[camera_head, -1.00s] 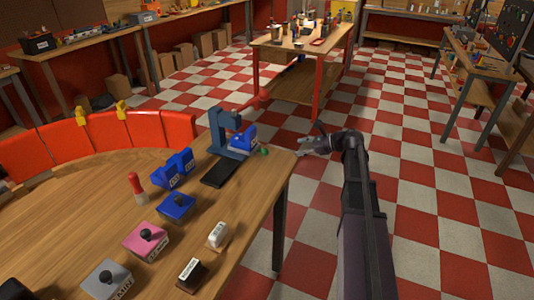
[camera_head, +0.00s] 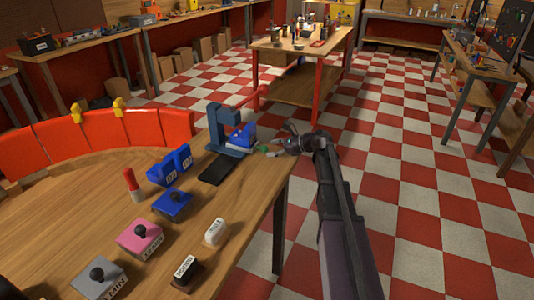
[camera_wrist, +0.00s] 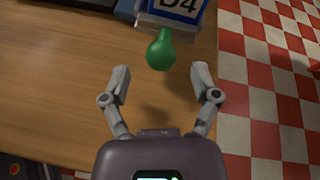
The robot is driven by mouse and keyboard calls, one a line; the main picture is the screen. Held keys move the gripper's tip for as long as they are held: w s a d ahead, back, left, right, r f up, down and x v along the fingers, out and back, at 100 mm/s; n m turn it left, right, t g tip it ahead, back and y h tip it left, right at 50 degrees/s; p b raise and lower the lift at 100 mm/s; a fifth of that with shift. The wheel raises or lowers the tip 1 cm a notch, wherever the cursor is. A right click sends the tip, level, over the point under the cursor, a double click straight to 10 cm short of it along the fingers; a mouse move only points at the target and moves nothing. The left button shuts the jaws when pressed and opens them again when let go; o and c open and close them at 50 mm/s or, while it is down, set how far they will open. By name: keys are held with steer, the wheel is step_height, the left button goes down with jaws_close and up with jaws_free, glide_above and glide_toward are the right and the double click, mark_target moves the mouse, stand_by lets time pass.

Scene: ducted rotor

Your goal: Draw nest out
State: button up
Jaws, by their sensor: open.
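The nest is a blue block (camera_head: 242,134) labelled D4, seated in a dark blue press-like stand (camera_head: 222,130) at the table's right end. A green knob (camera_head: 260,149) sticks out of its near side. In the wrist view the block's labelled face (camera_wrist: 181,8) is cut off by the top edge, and the green knob (camera_wrist: 160,50) points toward me. My gripper (camera_head: 276,146) is open and empty just right of the knob. In the wrist view the fingertips (camera_wrist: 161,72) stand on either side of the knob's near end, apart from it.
On the wooden table (camera_head: 80,215) stand blue labelled blocks (camera_head: 170,167), a red-handled tool (camera_head: 132,185), several knobbed blocks, including a pink one (camera_head: 140,237), and a black pad (camera_head: 216,167). Orange panels (camera_head: 100,140) edge the far side. Open checkered floor lies to the right.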

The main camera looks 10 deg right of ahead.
steer(key=shift+b+x, duration=0.3)
steer(key=shift+x, duration=1.05)
steer(key=shift+c, duration=0.3)
